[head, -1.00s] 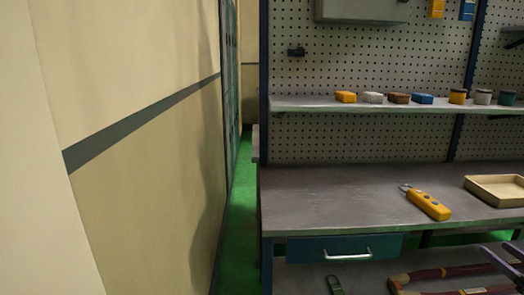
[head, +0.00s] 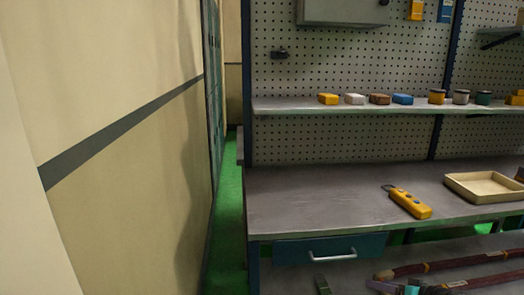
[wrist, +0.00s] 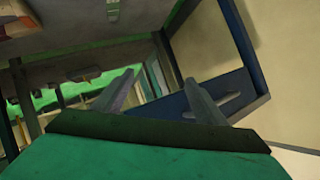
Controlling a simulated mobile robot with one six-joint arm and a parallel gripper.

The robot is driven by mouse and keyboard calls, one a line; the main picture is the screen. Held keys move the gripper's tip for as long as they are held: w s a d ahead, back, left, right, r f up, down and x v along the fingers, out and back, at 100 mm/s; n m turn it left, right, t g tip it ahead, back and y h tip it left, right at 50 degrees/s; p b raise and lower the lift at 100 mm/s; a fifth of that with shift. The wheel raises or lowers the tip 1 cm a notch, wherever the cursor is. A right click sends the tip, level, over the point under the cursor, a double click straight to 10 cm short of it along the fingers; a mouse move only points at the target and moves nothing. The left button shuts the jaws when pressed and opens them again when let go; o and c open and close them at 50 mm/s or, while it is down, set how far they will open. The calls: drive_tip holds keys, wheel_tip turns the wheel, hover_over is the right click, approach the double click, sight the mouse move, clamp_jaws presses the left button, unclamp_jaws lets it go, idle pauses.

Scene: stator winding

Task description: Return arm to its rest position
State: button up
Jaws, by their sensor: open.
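My gripper (wrist: 160,78) shows in the wrist view with its two grey fingers spread wide apart. Nothing is between them. Behind the fingers are the dark blue frame of the bench (wrist: 222,97) and the pale wall (wrist: 285,50), seen at a steep tilt. In the head view, small purple and teal pieces show at the bottom edge, in front of the lower shelf. They look like part of my gripper, but most of it is cut off.
The workbench (head: 320,200) holds a yellow tool (head: 410,203) and a beige tray (head: 460,190). Coloured blocks and small pots line the shelf (head: 290,105). Red-brown handled tools (head: 450,264) lie below. A wall (head: 130,180) stands left, with a narrow green floor strip beside the bench.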

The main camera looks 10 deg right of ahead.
drive_tip(key=s+a+f+g+p, duration=0.1)
drive_tip(key=s+a+f+g, duration=0.35)
drive_tip(key=a+f, duration=0.7)
drive_tip(key=s+a+f+g+p, duration=0.1)
drive_tip(key=s+a+f+g, duration=0.2)
drive_tip(key=a+f+g, duration=0.75)
drive_tip(key=s+a+f+h, duration=0.2)
drive_tip(key=s+a, duration=0.2)
drive_tip(key=s, duration=0.3)
drive_tip(key=s+a+f+g+h+p, duration=0.1)
drive_tip(key=s+a+f+h, duration=0.1)
drive_tip(key=s+a, duration=0.3)
drive_tip(key=s+a+f+h+p, duration=0.1)
drive_tip(key=s+a+f, duration=0.3)
drive_tip(key=s, duration=0.6)
drive_tip(key=shift+s+a+n+g+h, duration=0.3)
drive_tip(key=shift+a+n+h, duration=0.1)
drive_tip(key=shift+a, duration=0.1)
drive_tip(key=shift+o, duration=0.4)
drive_tip(key=c, duration=0.9)
drive_tip(key=shift+c, duration=0.3)
